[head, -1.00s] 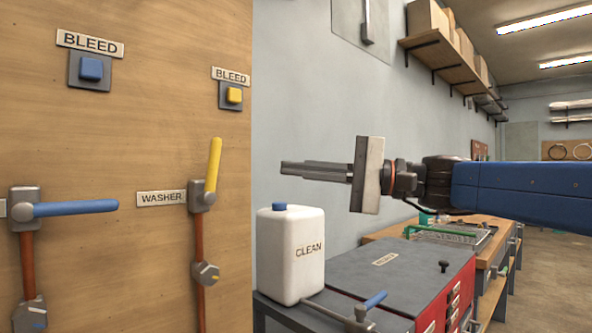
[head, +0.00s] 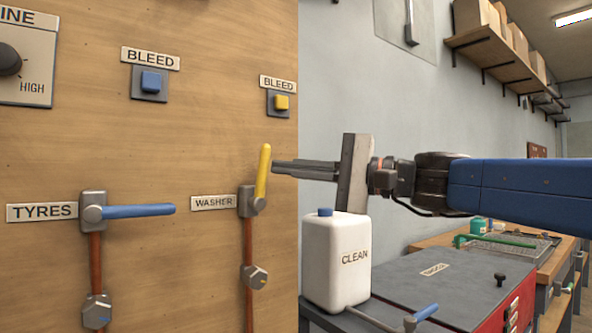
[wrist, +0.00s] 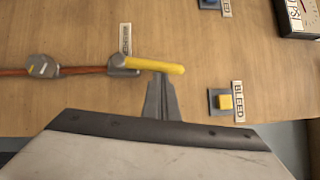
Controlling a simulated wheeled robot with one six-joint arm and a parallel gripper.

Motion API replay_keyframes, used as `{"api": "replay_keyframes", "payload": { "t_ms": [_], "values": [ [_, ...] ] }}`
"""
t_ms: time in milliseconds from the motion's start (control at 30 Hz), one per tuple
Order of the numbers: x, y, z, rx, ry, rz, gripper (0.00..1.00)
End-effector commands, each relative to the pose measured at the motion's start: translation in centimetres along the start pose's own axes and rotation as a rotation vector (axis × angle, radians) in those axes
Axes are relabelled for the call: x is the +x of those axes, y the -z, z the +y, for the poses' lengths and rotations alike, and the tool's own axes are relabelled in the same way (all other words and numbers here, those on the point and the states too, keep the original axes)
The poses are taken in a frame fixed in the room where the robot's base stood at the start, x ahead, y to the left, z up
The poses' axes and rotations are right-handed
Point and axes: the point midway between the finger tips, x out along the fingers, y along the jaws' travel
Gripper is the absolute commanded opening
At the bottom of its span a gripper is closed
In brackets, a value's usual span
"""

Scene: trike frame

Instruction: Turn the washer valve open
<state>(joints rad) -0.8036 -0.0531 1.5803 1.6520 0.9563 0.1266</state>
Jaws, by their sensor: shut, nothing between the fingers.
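The washer valve's yellow lever (head: 263,172) points up, tilted slightly to the right, beside the WASHER label (head: 213,202) on the wooden panel. In the wrist view the lever (wrist: 150,65) lies across the picture, and the label (wrist: 125,38) is above its pivot. My gripper (head: 274,166) is shut and empty, its fingertips just right of the lever in the head view. In the wrist view the tips of my gripper (wrist: 161,76) are at the lever's edge, nearer its free end. I cannot tell whether they touch.
A blue TYRES lever (head: 138,211) lies level to the left. A yellow bleed button (head: 281,102) and a blue bleed button (head: 151,82) sit above. A white CLEAN jug (head: 335,265) stands below my gripper on a grey bench top (head: 440,285).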

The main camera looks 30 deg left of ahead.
Motion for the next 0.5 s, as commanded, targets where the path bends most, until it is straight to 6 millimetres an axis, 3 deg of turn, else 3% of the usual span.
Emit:
{"api": "replay_keyframes", "payload": {
  "t_ms": [267,500],
  "values": [
    [0.1,-0.1,0.0,0.0,0.0,0.0,0.0],
    [1.3,-1.7,-0.4,-0.001,0.0,-0.003,0.0]
  ]
}}
